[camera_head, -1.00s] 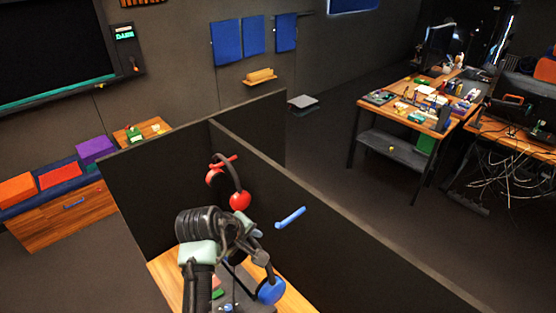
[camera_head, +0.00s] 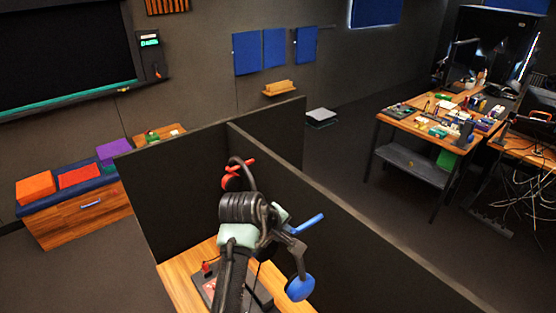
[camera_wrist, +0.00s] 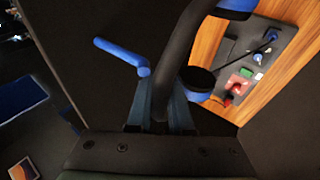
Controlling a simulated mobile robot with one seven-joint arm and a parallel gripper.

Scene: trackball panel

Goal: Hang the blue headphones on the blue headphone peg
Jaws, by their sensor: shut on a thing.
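My gripper (camera_wrist: 162,108) is shut on the dark headband of the blue headphones (camera_wrist: 180,48). In the wrist view, one blue ear cup shows just right of the fingers and another at the top edge. In the head view, the headphones' blue ear cup (camera_head: 299,288) hangs below my gripper (camera_head: 287,236). The blue headphone peg (camera_head: 308,223) sticks out from the dark partition, close to the gripper's right in that view. In the wrist view the peg (camera_wrist: 118,55) is bare and lies left of the headband, apart from it. My arm hides part of the headphones in the head view.
Red headphones (camera_head: 231,182) hang on a red peg at the partition corner. A grey panel (camera_wrist: 252,72) with a knob and coloured buttons lies on the wooden desk below. Dark partition walls (camera_head: 385,265) border the desk.

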